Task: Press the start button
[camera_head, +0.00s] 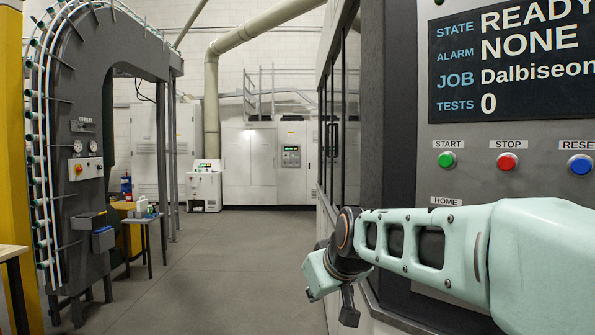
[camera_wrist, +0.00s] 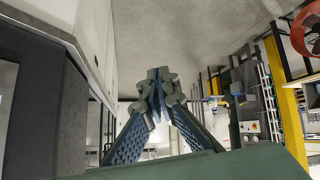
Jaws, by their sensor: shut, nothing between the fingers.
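The green start button (camera_head: 446,160) is on the grey control panel (camera_head: 470,222) at the right of the head view, under a START label. The panel's screen (camera_head: 515,60) reads state READY, alarm NONE, job Dalbiseon, tests 0. My arm reaches leftward across the lower right, below the button. My gripper (camera_head: 349,318) is mostly hidden behind my wrist, left of and below the button and apart from it. In the wrist view my gripper (camera_wrist: 158,88) is shut and empty, its fingertips together. The start button is not in the wrist view.
A red stop button (camera_head: 507,161) and a blue reset button (camera_head: 580,164) sit right of start. A HOME label (camera_head: 446,200) is below, its button hidden by my arm. A dark conveyor arch (camera_head: 75,150) stands at the left. The grey floor (camera_head: 230,250) between is clear.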

